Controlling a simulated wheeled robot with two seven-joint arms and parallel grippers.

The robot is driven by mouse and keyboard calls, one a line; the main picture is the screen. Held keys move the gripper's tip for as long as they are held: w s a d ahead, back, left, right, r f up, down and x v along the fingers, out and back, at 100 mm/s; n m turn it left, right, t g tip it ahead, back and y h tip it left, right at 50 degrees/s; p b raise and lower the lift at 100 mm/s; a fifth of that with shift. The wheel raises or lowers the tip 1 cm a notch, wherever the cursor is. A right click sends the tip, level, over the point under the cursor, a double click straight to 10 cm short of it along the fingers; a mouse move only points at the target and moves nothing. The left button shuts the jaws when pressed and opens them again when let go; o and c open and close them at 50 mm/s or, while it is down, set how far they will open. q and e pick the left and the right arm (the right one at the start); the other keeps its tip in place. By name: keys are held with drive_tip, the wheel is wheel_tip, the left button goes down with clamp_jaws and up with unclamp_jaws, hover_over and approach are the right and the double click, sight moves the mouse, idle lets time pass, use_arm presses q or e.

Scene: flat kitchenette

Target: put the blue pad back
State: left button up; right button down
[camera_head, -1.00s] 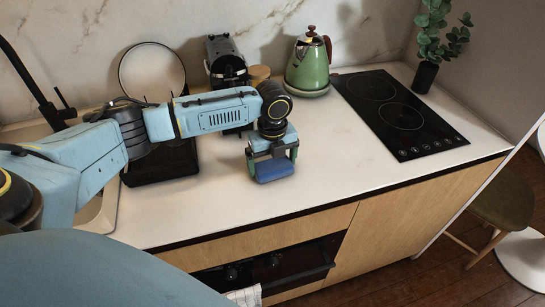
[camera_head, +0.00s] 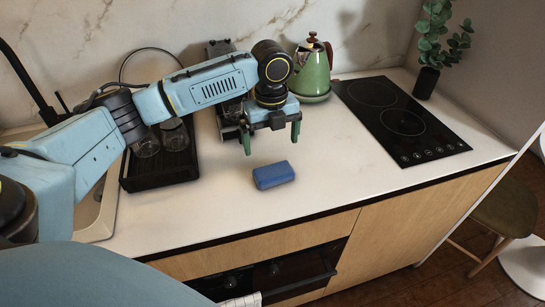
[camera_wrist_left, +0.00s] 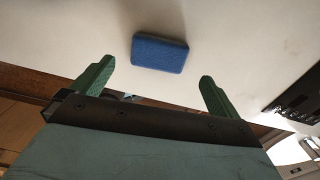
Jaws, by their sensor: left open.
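The blue pad (camera_head: 273,175) lies flat on the white countertop, near its front edge and left of the cooktop. My left gripper (camera_head: 271,140) is open and empty, raised above and behind the pad, with its two green fingers apart. In the left wrist view the pad (camera_wrist_left: 160,52) lies beyond the open fingertips of my left gripper (camera_wrist_left: 156,70), apart from both. My right gripper is not in view.
A black dish tray (camera_head: 160,181) with glasses stands at left beside the sink. A coffee machine, a green kettle (camera_head: 313,74) and a black cooktop (camera_head: 402,120) stand behind and right. The counter around the pad is clear.

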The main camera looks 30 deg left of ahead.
use_arm(q)
wheel_tip(320, 180, up, 4)
drive_tip(key=shift+f, duration=0.1)
idle(0.6)
